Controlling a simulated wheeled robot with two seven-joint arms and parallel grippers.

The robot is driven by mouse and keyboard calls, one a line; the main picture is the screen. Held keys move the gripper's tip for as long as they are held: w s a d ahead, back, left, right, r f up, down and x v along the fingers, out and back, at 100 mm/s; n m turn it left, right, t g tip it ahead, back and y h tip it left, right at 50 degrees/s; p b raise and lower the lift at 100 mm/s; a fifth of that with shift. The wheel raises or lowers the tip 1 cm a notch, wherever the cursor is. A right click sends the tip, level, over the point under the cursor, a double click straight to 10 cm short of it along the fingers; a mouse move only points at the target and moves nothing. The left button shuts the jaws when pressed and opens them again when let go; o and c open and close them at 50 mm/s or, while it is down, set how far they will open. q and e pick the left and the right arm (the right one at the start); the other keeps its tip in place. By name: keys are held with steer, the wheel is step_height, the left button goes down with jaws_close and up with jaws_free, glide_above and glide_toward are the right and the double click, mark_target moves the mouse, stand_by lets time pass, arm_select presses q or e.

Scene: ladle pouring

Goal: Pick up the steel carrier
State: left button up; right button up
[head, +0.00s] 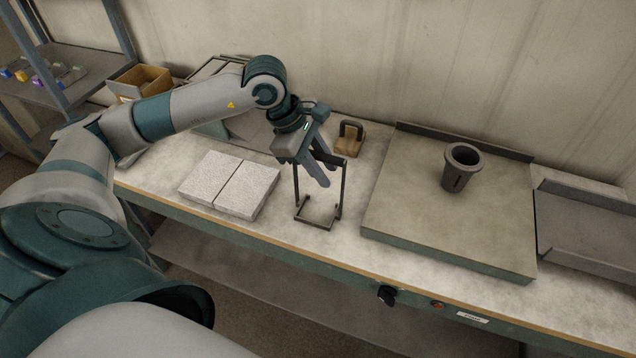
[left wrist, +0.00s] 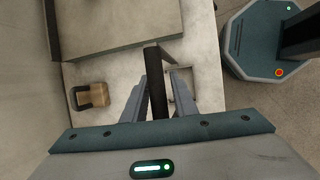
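The steel carrier (head: 299,190) is a dark, thin upright frame with a square base, standing on the workbench in the middle of the head view. Its top bar (left wrist: 157,80) runs between my left fingers in the left wrist view. My left gripper (head: 325,170) points down over the carrier, with its fingers apart on either side of the bar and their tips below it. The left wrist view shows the fingers (left wrist: 159,88) close to the bar, with no clear grip on it. My right gripper is not in view.
Two pale speckled slabs (head: 228,184) lie left of the carrier. A brown block with a dark handle (head: 349,140) stands behind it. To the right, a raised plate (head: 440,215) bears a dark slotted cup (head: 460,168). A grey tray (head: 590,228) lies far right.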

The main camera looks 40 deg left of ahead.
arm_select(q)
jaws_close()
stand_by(1.2)
